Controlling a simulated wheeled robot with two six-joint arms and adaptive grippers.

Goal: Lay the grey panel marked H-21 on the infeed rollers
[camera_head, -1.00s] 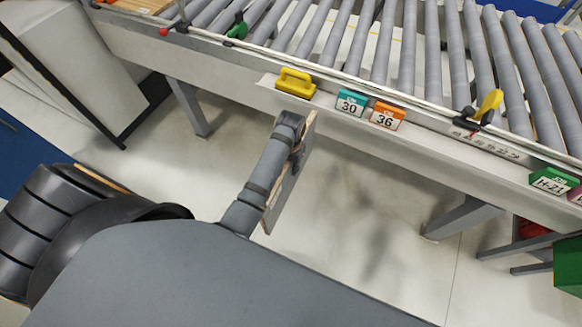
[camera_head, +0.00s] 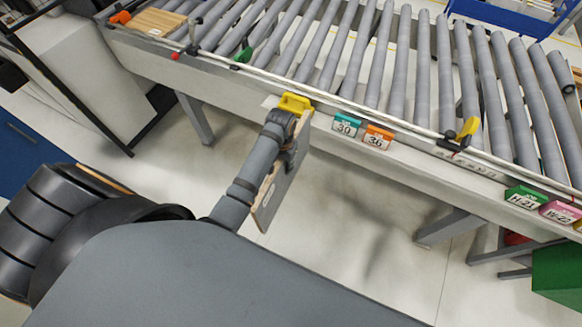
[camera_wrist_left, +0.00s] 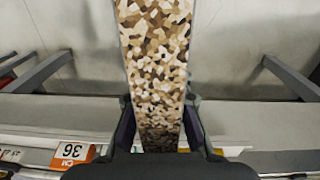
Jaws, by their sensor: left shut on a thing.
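My left gripper (camera_head: 292,150) is shut on a thin panel (camera_head: 275,195) with a greyish face and brown edge. It holds the panel tilted, on the near side of the conveyor, with its upper end close to the conveyor's front rail. In the left wrist view the panel's mottled brown chipboard edge (camera_wrist_left: 158,55) runs between the fingers of my gripper (camera_wrist_left: 160,125). No marking can be read on the panel. The grey rollers (camera_head: 398,70) lie beyond the rail, and the stretch near the panel is bare. My right gripper is not in view.
A yellow block (camera_head: 295,103) sits on the front rail near the panel's top. A yellow-handled part (camera_head: 467,130) stands at the roller edge. A wooden board (camera_head: 160,21) lies far left.

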